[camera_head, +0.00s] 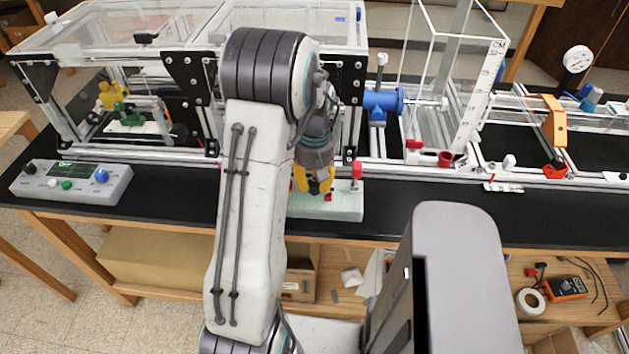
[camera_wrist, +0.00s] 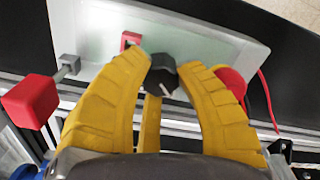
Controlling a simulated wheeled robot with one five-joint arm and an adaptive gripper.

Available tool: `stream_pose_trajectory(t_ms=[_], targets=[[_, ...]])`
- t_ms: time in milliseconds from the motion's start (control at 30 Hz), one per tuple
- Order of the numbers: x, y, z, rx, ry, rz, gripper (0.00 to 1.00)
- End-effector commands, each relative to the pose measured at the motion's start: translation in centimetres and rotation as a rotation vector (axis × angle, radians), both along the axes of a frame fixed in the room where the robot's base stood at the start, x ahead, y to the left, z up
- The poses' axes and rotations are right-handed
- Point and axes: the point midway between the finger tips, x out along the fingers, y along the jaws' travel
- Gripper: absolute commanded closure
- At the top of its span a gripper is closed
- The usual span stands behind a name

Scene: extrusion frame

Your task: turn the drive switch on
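A pale panel box (camera_head: 345,207) lies on the black bench top below my gripper (camera_head: 319,186). The panel fills the upper part of the wrist view (camera_wrist: 222,42). My gripper's yellow fingers (camera_wrist: 166,68) converge on a dark knob (camera_wrist: 161,68) with a small light mark on it. The fingertips appear to touch the knob from both sides. A small red frame-shaped piece (camera_wrist: 131,40) sits on the panel beside the left finger. No label is readable, so I cannot tell which control is the drive switch. The knob is hidden in the head view.
A red block on a grey rod (camera_wrist: 31,101) stands close to the left finger. A red round part (camera_wrist: 232,82) and red cable lie by the right finger. A grey control box (camera_head: 72,183) is at the left. The extrusion frame (camera_head: 180,155) stands behind.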

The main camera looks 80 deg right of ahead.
Motion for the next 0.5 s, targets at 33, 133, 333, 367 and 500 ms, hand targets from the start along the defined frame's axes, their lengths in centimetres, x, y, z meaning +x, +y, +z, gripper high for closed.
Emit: stream_pose_trajectory(t_ms=[33,133,333,367,500], targets=[[0.05,-0.05,-0.03,-0.001,0.000,0.001,0.94],[0.06,-0.07,-0.04,-0.001,0.000,0.001,1.00],[0.08,-0.08,-0.08,-0.002,0.000,0.001,1.00],[0.08,-0.08,-0.08,-0.002,0.000,0.000,1.00],[0.08,-0.09,-0.14,-0.002,0.000,-0.022,1.00]])
